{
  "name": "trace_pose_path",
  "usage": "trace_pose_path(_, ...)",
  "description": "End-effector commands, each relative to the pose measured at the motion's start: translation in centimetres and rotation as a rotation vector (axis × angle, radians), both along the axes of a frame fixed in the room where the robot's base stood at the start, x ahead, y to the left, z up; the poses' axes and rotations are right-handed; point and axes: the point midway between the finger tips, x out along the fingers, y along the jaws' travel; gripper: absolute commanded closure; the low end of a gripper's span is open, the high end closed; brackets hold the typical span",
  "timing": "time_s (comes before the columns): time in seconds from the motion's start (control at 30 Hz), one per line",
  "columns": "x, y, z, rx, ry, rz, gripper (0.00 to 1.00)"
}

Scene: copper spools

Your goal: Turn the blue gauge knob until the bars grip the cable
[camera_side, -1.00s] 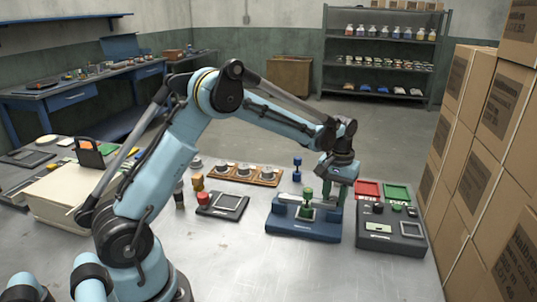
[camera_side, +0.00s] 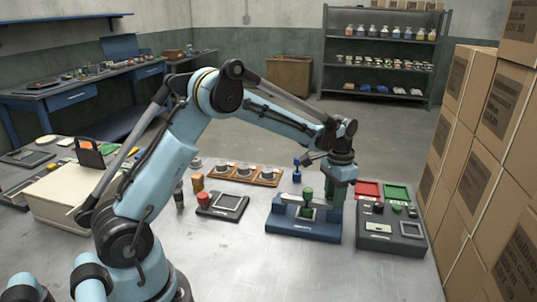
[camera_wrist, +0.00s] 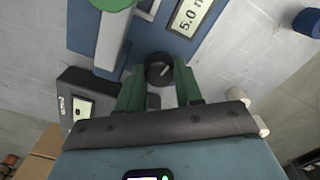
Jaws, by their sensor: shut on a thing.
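The blue gauge (camera_side: 300,232) stands on the bench in the side view, with pale bars and a green piece (camera_side: 307,196) on top. It also fills the upper part of the wrist view (camera_wrist: 90,22), where its display starts with "5.0" and is cut off. The gauge's knob (camera_wrist: 158,68) is dark with a pale mark. My gripper (camera_side: 338,202) points down at the gauge's right end. In the wrist view, its green fingers (camera_wrist: 158,85) are shut on the knob from both sides. I cannot make out a cable between the bars.
A dark box with a screen (camera_side: 390,230) stands right of the gauge, with red (camera_side: 367,189) and green (camera_side: 398,192) trays behind. A blue piece (camera_side: 297,172) stands behind the gauge. A scale-like pad (camera_side: 222,205) lies to its left. Stacked cartons (camera_side: 490,150) edge the right.

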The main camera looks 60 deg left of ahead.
Motion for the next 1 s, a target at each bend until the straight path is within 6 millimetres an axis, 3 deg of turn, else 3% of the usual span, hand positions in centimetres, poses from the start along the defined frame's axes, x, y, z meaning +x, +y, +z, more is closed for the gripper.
trace_pose_path(0.5,0.01,0.0,0.1,0.0,0.0,-0.018,0.95)
trace_pose_path(0.53,0.01,0.0,0.1,0.0,0.0,-0.018,0.62)
trace_pose_path(0.6,0.01,0.0,0.09,0.0,0.0,-0.018,0.54)
trace_pose_path(1.0,0.0,0.0,0.91,0.0,0.0,-0.018,0.54)
